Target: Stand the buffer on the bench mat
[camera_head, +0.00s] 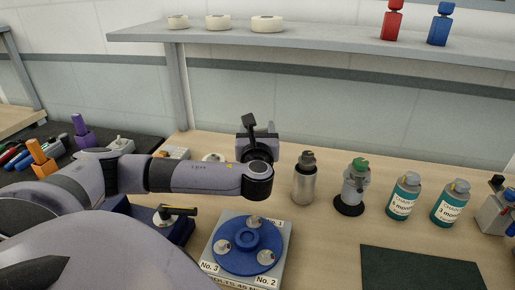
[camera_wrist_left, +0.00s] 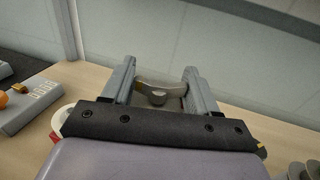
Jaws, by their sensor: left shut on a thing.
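The dark green mat (camera_head: 420,270) lies flat and bare on the bench at the front right. My left gripper (camera_head: 258,130) is above the bench, left of and behind the mat. In the left wrist view its two fingers (camera_wrist_left: 160,82) are shut on a small grey piece with a yellow end (camera_wrist_left: 157,88). Most of that piece is hidden, so I cannot tell whether it is the buffer. Two teal bottles with white labels, a left one (camera_head: 403,195) and a right one (camera_head: 449,203), stand upright behind the mat. My right gripper is not in view.
A silver bottle (camera_head: 305,180) and a green-topped grey device (camera_head: 355,185) stand right of my gripper. A blue round holder (camera_head: 243,262) on a labelled base is in front. A shelf (camera_head: 330,39) runs above. A grey device (camera_head: 497,215) stands at the right edge.

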